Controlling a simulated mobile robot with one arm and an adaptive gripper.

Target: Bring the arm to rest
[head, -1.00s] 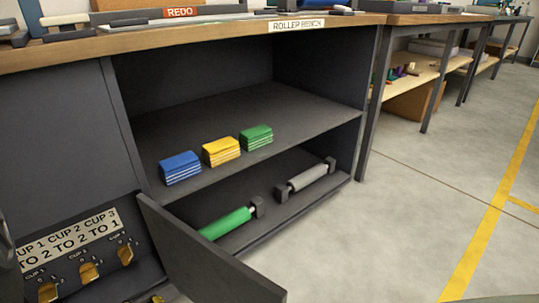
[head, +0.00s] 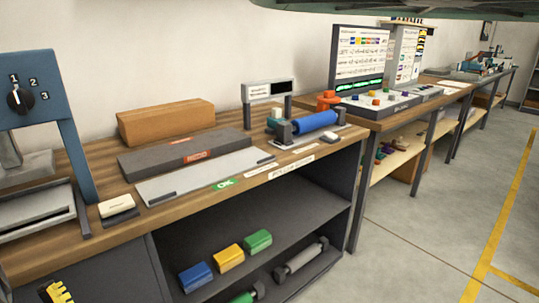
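A small yellow and black piece (head: 57,292), probably part of my gripper, shows at the lower left edge in front of the cabinet. It is cut off by the frame, so its fingertips are hidden and I cannot see whether it holds anything. It appears apart from the bench top.
The wooden bench bears a blue press frame (head: 60,120), a brown block (head: 166,122), a dark REDO tray (head: 150,158), a light OK tray (head: 160,186) and a blue roller (head: 315,122). Blue, yellow and green blocks (head: 228,257) and a grey roller (head: 301,260) fill the shelves below. Right floor is clear.

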